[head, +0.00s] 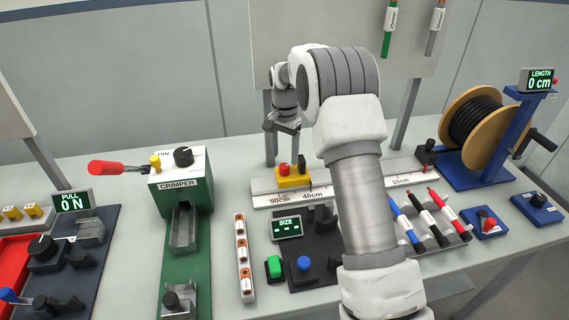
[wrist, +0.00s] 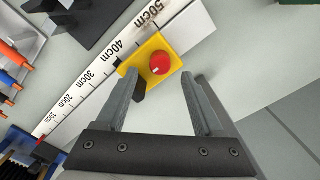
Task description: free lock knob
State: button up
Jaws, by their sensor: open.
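The lock knob (head: 284,169) is a round red knob on the yellow slider (head: 294,182). The slider sits on the white ruler rail (head: 365,184) between the 50cm and 40cm marks. In the wrist view the red knob (wrist: 160,64) shows its top with a small white mark, on the yellow slider (wrist: 149,52). My gripper (wrist: 161,77) is open and empty. Its two grey fingers point toward the slider, with the knob seen between and just beyond the tips. In the head view my gripper (head: 282,127) hangs above and behind the slider, apart from it.
The green crimper (head: 180,184) stands at left. A cable spool (head: 483,125) stands at right. A panel with posts rises behind the rail. My arm hides part of the rail.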

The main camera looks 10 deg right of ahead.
aim_at(284, 165)
jog(key=shift+f, duration=1.95)
grip_shut()
